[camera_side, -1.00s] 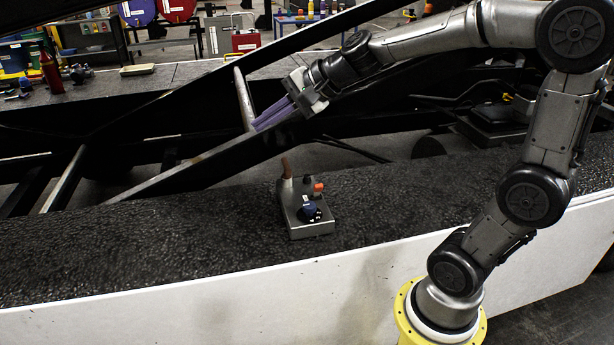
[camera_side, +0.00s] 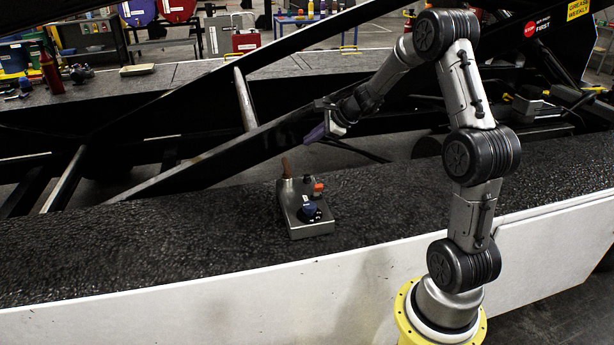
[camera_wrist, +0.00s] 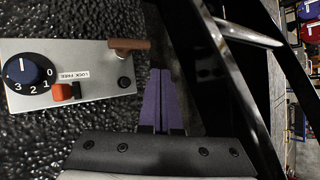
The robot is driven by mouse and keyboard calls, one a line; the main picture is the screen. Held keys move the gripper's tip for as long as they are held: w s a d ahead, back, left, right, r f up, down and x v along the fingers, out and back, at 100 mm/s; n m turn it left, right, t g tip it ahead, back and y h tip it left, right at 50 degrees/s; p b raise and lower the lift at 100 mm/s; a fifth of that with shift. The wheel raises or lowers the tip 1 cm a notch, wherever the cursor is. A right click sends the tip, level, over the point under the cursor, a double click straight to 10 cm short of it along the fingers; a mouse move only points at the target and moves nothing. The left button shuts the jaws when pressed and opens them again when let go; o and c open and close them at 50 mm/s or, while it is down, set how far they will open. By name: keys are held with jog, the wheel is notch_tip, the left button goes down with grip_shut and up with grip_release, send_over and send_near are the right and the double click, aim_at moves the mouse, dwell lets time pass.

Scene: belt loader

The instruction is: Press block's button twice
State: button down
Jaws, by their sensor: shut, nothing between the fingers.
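The block (camera_side: 311,228) is a grey metal box on the dark rough belt surface, near the middle of the side view. It carries an orange-red button (camera_side: 318,187), a blue dial (camera_side: 309,212) and a brown lever (camera_side: 285,167). In the wrist view the block (camera_wrist: 95,62) is at the left, with the dial (camera_wrist: 28,70) numbered 0 to 3 and the button (camera_wrist: 63,92) beside a "LOCK FREE" label. My gripper (camera_side: 313,137) is shut and empty, above and behind the block. Its purple fingers (camera_wrist: 160,75) lie right of the lever, apart from the button.
A black diagonal beam (camera_side: 220,155) runs behind the block. A white side panel (camera_side: 200,300) edges the belt in front. The belt (camera_side: 130,235) left of the block is clear. A far bench (camera_side: 185,73) holds a red bottle (camera_side: 51,72).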

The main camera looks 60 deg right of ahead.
dwell(0.3)
jog(key=shift+f, duration=4.4)
jog(key=shift+f, duration=0.15)
jog(key=shift+f, duration=0.25)
jog(key=shift+f, duration=0.55)
jog(key=shift+r, duration=0.95)
jog(key=shift+r, duration=2.55)
